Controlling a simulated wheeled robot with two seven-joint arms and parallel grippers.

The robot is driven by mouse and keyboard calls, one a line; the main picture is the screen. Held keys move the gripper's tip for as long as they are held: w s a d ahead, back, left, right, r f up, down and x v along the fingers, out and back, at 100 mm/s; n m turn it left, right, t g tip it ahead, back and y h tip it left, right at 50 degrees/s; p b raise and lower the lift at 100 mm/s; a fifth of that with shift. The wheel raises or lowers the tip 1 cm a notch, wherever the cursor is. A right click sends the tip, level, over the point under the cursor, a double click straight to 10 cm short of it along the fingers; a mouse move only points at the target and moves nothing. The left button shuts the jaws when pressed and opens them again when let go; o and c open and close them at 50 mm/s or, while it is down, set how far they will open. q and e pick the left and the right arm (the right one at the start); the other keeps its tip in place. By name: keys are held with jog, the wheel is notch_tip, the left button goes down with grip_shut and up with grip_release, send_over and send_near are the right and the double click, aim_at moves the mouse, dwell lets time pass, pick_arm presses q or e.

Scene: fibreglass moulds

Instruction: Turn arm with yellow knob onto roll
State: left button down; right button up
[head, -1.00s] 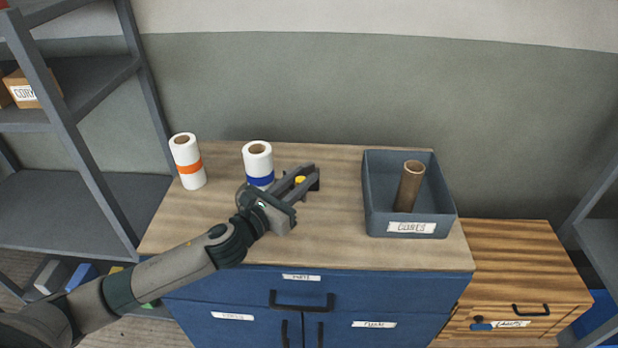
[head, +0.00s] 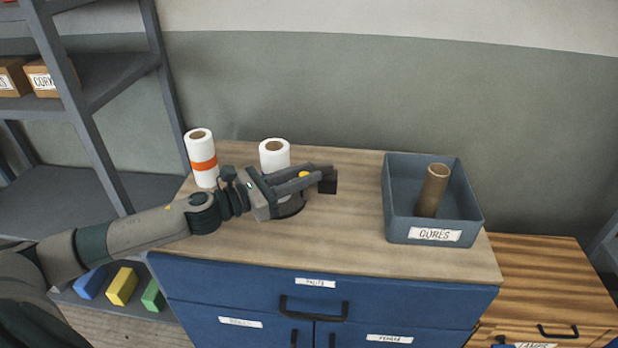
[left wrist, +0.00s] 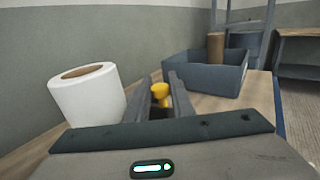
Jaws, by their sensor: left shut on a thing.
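The yellow knob (head: 304,174) sits between the fingers of my left gripper (head: 318,178), which is shut on it. It also shows between the fingers in the left wrist view (left wrist: 160,92). The arm under the knob is mostly hidden by the gripper. A white roll (head: 274,153) with a brown core stands upright just behind the gripper, its lower part hidden. The roll shows left of the fingers in the left wrist view (left wrist: 87,97), apart from them. A dark round base (head: 290,210) shows partly below the gripper. My right gripper is not in view.
A white roll with an orange band (head: 202,160) stands at the worktop's left. A grey bin labelled CORES (head: 400,225) holds a brown tube (head: 432,190) at the right. The worktop (head: 370,250) is clear in front. A grey shelf rack stands at the left.

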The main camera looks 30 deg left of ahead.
pick_arm(q)
jog(key=c, duration=1.5)
grip_release()
jog(key=shift+c, duration=0.2)
jog(key=shift+d+r, duration=0.1)
